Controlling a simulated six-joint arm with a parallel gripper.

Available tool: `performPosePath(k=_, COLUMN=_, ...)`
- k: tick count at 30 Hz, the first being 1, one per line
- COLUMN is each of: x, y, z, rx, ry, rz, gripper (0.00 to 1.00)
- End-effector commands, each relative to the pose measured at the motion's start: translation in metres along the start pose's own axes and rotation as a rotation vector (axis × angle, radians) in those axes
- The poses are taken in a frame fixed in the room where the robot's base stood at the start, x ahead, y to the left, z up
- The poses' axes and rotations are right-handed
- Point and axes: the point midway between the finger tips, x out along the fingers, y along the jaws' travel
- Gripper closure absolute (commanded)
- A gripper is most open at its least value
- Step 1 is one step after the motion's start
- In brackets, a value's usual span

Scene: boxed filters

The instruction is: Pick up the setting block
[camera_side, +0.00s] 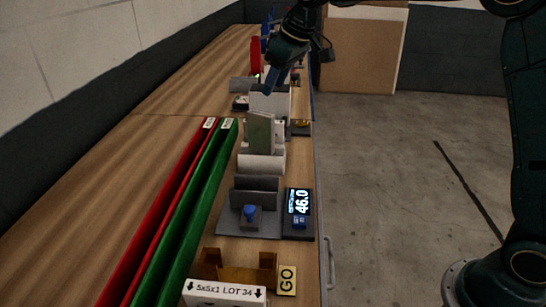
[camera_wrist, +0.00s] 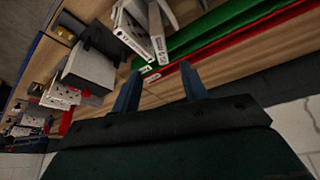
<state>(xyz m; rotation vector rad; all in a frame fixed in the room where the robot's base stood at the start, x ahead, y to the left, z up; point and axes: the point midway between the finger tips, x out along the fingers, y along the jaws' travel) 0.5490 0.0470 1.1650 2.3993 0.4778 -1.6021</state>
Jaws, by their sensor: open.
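No label marks a thing as the setting block, so I cannot tell which one it is. In the side view, a small yellow block lettered GO (camera_side: 287,281) lies at the near end of the bench. A grey fixture with a blue knob (camera_side: 250,213) stands beside a dark display reading 46.0 (camera_side: 299,203). My gripper (camera_side: 269,82) is over the far part of the bench, well away from the GO block. In the wrist view, its two blue fingers (camera_wrist: 160,82) are spread apart with nothing held between them.
Long red (camera_side: 157,217) and green (camera_side: 204,205) rails run along the bench. A green-grey box (camera_side: 260,132) stands mid-bench. The wooden bench top (camera_side: 120,190) is clear on the left.

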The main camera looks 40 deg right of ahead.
Motion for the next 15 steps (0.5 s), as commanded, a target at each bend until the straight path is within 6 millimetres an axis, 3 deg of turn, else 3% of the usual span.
performPosePath(k=15, x=0.069, y=0.000, z=0.001, rx=0.000, ry=-0.002, rz=0.000, gripper=0.56)
